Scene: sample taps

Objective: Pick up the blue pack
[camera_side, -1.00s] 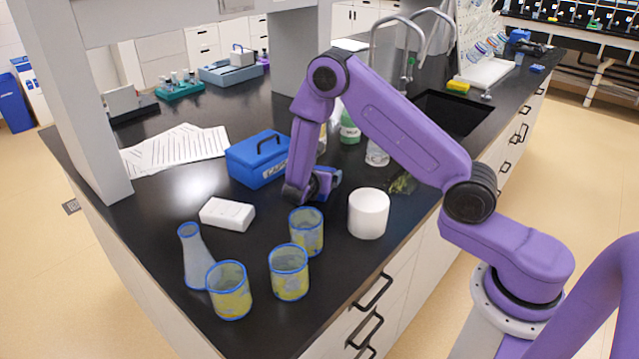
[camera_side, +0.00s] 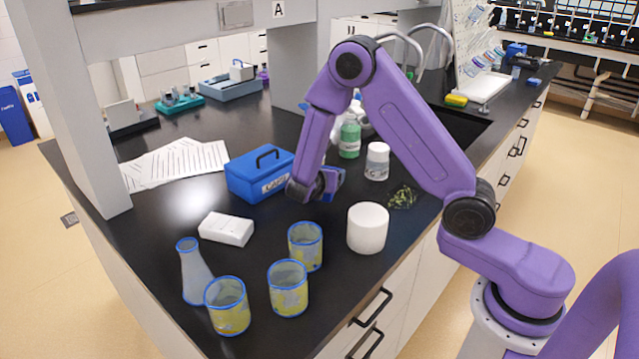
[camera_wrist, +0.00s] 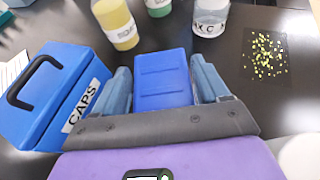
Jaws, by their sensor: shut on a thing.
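The blue pack (camera_wrist: 163,80) is a flat blue block with a raised panel. It sits between the two blue-grey fingers of my gripper (camera_wrist: 163,88) in the wrist view, with a finger against each side. My gripper is shut on it. In the side view, my gripper (camera_side: 326,186) is just right of the blue CAPS box, and blue shows at its tip, where pack and fingers are hard to tell apart. The gap between the pack and the bench top is hard to judge.
The blue CAPS box (camera_side: 260,174) is close on the left. Bottles, including a green one (camera_side: 350,141) and a white one (camera_side: 377,162), stand behind. A white cylinder (camera_side: 367,229), beakers (camera_side: 305,247), a flask (camera_side: 194,274) and a white box (camera_side: 226,229) stand in front.

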